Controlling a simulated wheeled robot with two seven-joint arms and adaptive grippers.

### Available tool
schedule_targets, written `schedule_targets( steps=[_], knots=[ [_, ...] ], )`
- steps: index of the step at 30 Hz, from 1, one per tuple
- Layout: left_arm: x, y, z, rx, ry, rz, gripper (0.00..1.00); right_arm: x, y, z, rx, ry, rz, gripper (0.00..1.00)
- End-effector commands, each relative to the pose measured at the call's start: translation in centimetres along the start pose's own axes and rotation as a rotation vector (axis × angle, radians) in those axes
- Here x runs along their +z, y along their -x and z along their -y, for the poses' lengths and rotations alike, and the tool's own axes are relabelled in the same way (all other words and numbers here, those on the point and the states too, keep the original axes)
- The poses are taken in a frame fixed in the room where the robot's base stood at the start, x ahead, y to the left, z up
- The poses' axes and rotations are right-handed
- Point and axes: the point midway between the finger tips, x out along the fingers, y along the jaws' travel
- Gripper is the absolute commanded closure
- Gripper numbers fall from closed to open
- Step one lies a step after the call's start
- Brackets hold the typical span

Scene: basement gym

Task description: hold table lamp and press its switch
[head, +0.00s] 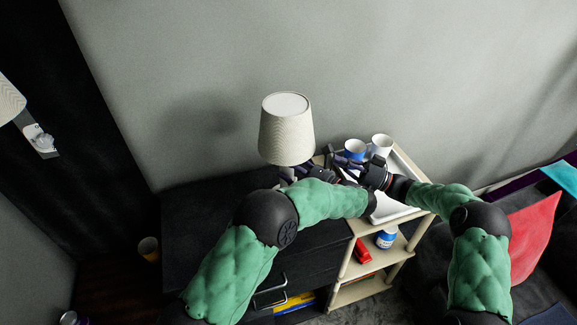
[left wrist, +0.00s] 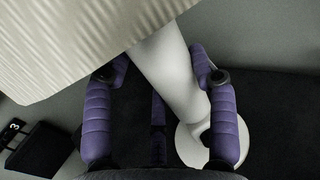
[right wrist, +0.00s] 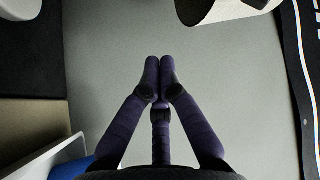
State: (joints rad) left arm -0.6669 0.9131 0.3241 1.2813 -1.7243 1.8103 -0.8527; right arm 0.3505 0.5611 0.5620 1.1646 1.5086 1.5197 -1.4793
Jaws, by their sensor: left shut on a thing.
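The table lamp has a pale ribbed shade (head: 286,135) and stands on the black cabinet against the wall. In the left wrist view its shade fills the top left, above a smooth white stem (left wrist: 172,75) and round white base (left wrist: 188,148). My left gripper (left wrist: 155,85) is shut on the stem below the shade; it shows partly in the head view (head: 290,175). My right gripper (head: 343,162) is to the right of the lamp, apart from it. In the right wrist view its fingertips (right wrist: 160,68) meet with nothing between them. I cannot make out the switch.
The black cabinet (head: 200,215) stands left of a beige shelf (head: 346,262). A blue mug (head: 354,149) and a white mug (head: 382,145) are on the shelf top close to my right gripper. A white tray (head: 405,175) is there too. A wall lamp (head: 8,98) hangs far left.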

Motion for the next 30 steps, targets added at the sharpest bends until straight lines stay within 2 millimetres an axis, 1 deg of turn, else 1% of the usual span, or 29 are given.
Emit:
schedule_targets(
  steps=[3,9,14,17,20,30],
  knots=[
    [0.0,0.0,0.0,0.001,-0.001,0.0,1.0,-0.7,-0.4,0.9,0.022,0.114,-0.115,1.0],
    [0.0,0.0,0.0,0.001,-0.001,0.0,1.0,-1.4,-0.3,1.3,0.087,0.254,-0.246,1.0],
    [0.0,0.0,0.0,0.001,-0.001,0.0,1.0,-1.5,0.0,1.5,0.146,0.326,-0.317,1.0],
    [0.0,0.0,0.0,0.001,-0.001,0.0,1.0,-1.1,0.2,1.4,0.182,0.337,-0.36,1.0],
    [0.0,0.0,0.0,0.001,-0.001,0.0,1.0,0.2,0.4,1.1,0.198,0.267,-0.399,1.0],
    [0.0,0.0,0.0,0.001,-0.001,0.0,1.0,5.8,1.9,-0.4,0.19,-0.223,-0.553,1.0]
  ],
)
